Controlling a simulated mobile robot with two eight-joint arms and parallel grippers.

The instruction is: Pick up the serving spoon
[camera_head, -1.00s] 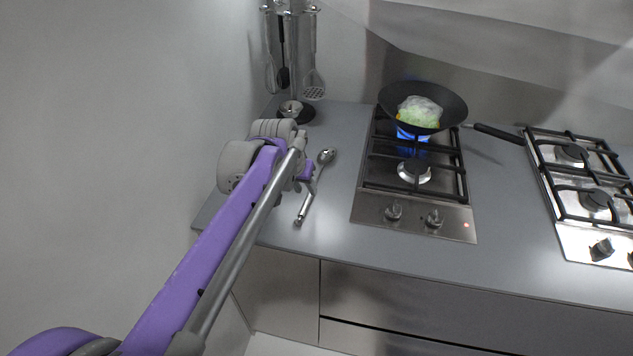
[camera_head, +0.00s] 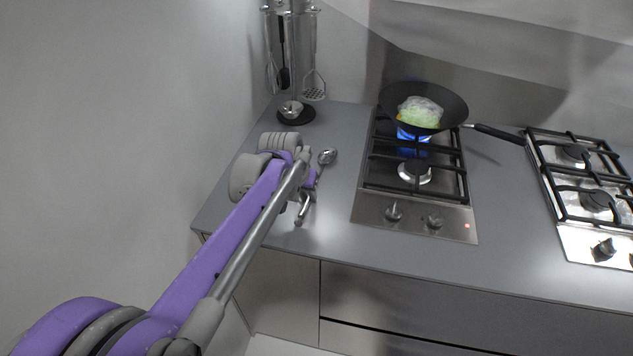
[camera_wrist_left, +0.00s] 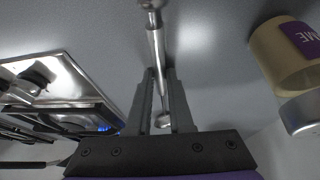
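The metal serving spoon (camera_head: 327,157) lies on the grey counter, left of the near hob. Its bowl points away and its handle end points toward the front edge. My left gripper (camera_head: 309,187) is over the middle of the spoon and hides part of its handle in the head view. In the left wrist view the spoon's handle (camera_wrist_left: 157,48) runs between the two fingers of my left gripper (camera_wrist_left: 160,75). The fingers look open, one on each side, with a small gap. The spoon still appears to lie on the counter. My right gripper is not in view.
A lit gas hob (camera_head: 413,187) carries a black wok (camera_head: 450,102) with food, its handle pointing right. A second hob (camera_head: 590,195) is at right. A utensil stand (camera_head: 297,115) with hanging tools stands behind my gripper. A wall is close on the left.

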